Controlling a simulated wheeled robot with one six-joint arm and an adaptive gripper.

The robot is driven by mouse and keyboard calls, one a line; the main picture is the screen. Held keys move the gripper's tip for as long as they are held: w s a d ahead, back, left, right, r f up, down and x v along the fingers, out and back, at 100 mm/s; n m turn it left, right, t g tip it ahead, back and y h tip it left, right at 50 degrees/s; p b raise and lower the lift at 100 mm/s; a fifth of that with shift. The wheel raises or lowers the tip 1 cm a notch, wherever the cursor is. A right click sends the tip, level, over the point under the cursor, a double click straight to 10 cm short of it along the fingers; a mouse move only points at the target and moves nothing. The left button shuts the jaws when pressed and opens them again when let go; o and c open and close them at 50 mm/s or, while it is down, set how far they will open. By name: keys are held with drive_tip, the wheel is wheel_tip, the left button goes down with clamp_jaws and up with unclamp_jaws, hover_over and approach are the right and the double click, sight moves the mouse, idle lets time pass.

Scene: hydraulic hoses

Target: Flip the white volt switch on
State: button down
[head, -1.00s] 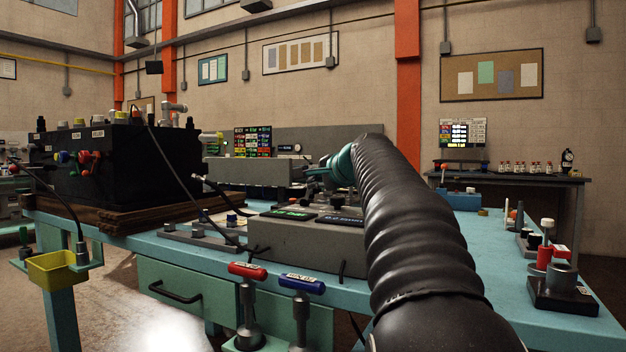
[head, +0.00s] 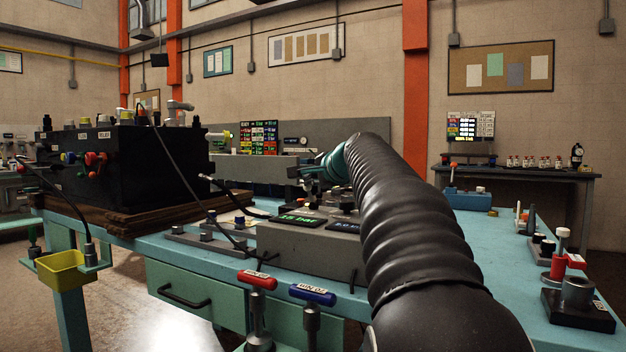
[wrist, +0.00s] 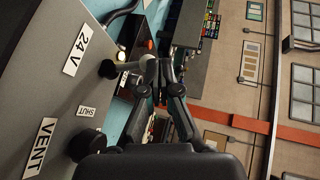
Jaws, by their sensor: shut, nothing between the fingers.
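In the wrist view, turned on its side, a grey panel carries a 24 V label (wrist: 76,50). Beside the label is the volt switch, a black round base with a pale lever (wrist: 130,66) pointing toward my fingers. My gripper (wrist: 158,68) is shut and empty, its fingertips close to the lever's end; I cannot tell whether they touch. In the head view my gripper (head: 308,172) hangs above the bench behind the grey control box (head: 310,251), partly hidden by my arm. The switch is not clear there.
On the same panel, a black knob (wrist: 87,144) sits by the SHUT and VENT labels. A large black unit (head: 125,170) stands at the left of the bench, with black hoses running to the bench. Red (head: 257,279) and blue (head: 312,294) handles stand at the front.

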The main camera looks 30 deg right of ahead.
drive_tip(key=s+a+r+p, duration=0.1)
drive_tip(key=s+a+r, duration=0.1)
drive_tip(key=s+r, duration=0.7)
drive_tip(key=shift+s+a, duration=0.15)
drive_tip(key=shift+s, duration=0.5)
